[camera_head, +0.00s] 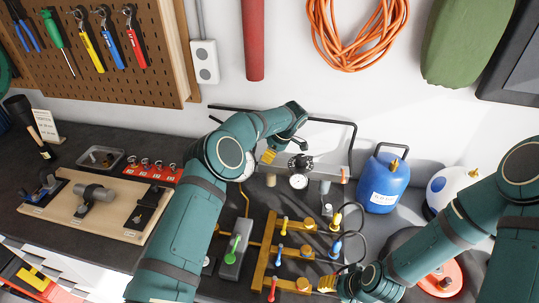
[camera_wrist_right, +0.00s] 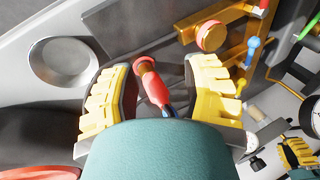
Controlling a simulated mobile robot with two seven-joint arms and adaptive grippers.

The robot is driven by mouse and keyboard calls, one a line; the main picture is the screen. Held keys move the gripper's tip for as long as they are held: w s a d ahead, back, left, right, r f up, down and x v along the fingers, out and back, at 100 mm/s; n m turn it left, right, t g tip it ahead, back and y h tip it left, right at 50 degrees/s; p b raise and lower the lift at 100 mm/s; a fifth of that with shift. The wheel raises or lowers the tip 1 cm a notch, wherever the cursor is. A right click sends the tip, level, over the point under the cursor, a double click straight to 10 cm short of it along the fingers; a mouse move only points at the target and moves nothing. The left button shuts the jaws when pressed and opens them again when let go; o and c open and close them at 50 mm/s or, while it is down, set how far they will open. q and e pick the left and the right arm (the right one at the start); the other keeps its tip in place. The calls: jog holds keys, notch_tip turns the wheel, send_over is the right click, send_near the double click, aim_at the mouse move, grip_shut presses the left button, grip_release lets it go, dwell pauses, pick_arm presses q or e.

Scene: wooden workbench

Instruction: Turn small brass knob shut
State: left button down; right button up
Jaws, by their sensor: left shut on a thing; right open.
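My left gripper (camera_head: 270,156) is at the back of the bench, beside a black ridged knob (camera_head: 300,162) and a white dial gauge (camera_head: 298,181). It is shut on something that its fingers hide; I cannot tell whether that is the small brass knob. Round brass knobs sit along the brass pipework, one of them (camera_head: 308,251) near the front; one also shows in the right wrist view (camera_wrist_right: 210,36). My right gripper (camera_wrist_right: 158,90) is open, its yellow pads on either side of a red-handled piece (camera_wrist_right: 152,84), without visible grip on it.
A blue gas bottle (camera_head: 384,184) stands at the back right. Levers with green (camera_head: 232,247), blue and yellow handles crowd the pipework between my arms. A wooden board with clamps (camera_head: 95,205) lies at the left. Black hoses loop near the right gripper.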

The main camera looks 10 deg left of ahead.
pick_arm(q)
jog(key=shift+d+f+n+g, duration=0.15)
jog(key=shift+n+g, duration=0.55)
jog(key=shift+n, duration=0.8)
jog(key=shift+f, duration=0.1)
jog(key=c, duration=1)
grip_release()
jog(key=shift+r, duration=0.2)
notch_tip(320, 180, up, 10)
jog(key=shift+f, duration=0.1)
